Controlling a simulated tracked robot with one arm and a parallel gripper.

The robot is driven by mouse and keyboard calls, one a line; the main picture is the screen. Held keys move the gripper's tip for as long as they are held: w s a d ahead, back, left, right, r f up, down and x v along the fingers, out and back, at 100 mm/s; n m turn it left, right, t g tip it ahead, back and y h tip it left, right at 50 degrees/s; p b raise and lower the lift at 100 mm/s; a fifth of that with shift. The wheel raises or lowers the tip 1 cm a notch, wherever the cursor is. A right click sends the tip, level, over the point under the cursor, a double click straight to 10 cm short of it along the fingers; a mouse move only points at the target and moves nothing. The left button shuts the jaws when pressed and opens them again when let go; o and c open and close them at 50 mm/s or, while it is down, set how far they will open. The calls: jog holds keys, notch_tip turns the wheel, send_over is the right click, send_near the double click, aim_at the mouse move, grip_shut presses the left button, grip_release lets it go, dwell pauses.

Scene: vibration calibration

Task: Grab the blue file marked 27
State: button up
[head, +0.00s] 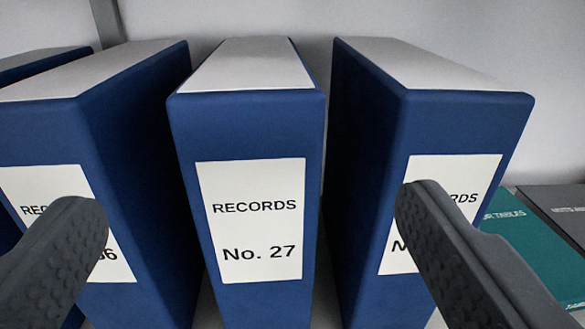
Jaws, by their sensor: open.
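The blue file marked "RECORDS No. 27" (248,132) stands upright in the middle of the head view, its white label facing me. My gripper (250,215) is open, with one dark textured finger on the left and one on the right. The No. 27 file shows between the two fingers, and nothing is held. The left finger covers part of the label of the file to the left, and the right finger covers part of the label of the file to the right. The lower end of the No. 27 file is cut off by the picture's edge.
A blue file with a label ending in 6 (130,120) stands left, with another blue file (40,60) beyond it. A blue file (465,125) with its number hidden stands right. Narrow gaps flank No. 27. A green book (525,240) and a dark book (560,205) lie far right.

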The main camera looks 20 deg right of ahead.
aim_at(253, 148)
jog(key=x, duration=0.7)
jog(key=shift+w+p, duration=0.1)
jog(key=shift+p, duration=0.25)
jog(key=x, duration=0.1)
jog(key=p+x, duration=0.1)
jog(key=x, duration=0.1)
jog(key=shift+w+a+r, duration=0.2)
jog(key=shift+w, duration=0.05)
jog(key=shift+x, duration=0.95)
jog(key=shift+d, duration=0.1)
grip_shut()
